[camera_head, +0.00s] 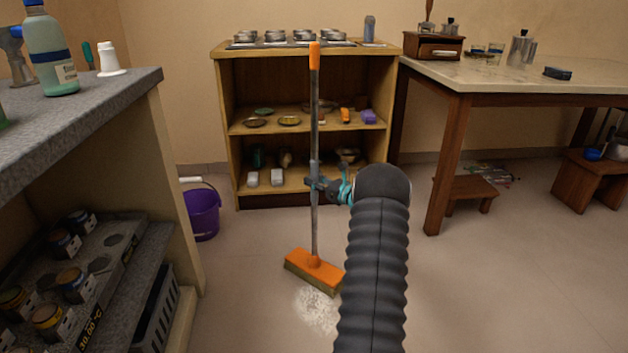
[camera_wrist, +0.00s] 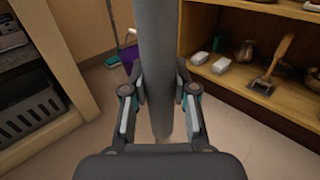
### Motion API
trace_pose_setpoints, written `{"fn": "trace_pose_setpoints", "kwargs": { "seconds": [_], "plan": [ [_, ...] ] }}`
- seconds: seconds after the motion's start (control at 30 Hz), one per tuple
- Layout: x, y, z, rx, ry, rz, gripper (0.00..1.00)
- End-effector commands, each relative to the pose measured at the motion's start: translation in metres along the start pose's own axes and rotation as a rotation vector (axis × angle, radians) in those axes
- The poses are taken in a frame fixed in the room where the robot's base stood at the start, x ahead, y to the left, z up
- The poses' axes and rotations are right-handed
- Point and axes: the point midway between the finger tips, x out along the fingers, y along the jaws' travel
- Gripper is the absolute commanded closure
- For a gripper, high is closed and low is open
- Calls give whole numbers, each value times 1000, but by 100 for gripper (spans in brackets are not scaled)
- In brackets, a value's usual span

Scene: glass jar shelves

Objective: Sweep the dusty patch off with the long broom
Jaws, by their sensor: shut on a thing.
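The long broom (camera_head: 315,140) stands nearly upright in the head view, with an orange top grip, a grey pole and an orange head (camera_head: 314,266) with pale bristles. My gripper (camera_head: 326,187) is shut on the pole at about its lower middle. In the wrist view the grey pole (camera_wrist: 155,70) runs between the two fingers of my gripper (camera_wrist: 160,103). The dusty patch (camera_head: 317,310) is a pale, powdery spot on the floor, just in front of the broom head. The head's near edge is at or just above its far side; contact is hard to tell.
A wooden shelf (camera_head: 232,155) with dishes stands behind the broom. A purple bucket (camera_head: 201,212) stands at left, near a stone-topped counter (camera_head: 110,90). A table (camera_head: 540,75) and low stool (camera_head: 462,188) are at right. Floor right of my arm is clear.

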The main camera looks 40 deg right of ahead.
Motion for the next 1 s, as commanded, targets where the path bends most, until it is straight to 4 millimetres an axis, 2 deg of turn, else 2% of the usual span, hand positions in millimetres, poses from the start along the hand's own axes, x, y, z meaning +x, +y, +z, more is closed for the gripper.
{"fn": "trace_pose_setpoints", "kwargs": {
  "seconds": [0.43, 1.0],
  "plan": [
    [-2, 2, 2, -1, -2, 0, 100],
    [-22, 22, 1, 0, -1, 1, 100]
  ]
}}
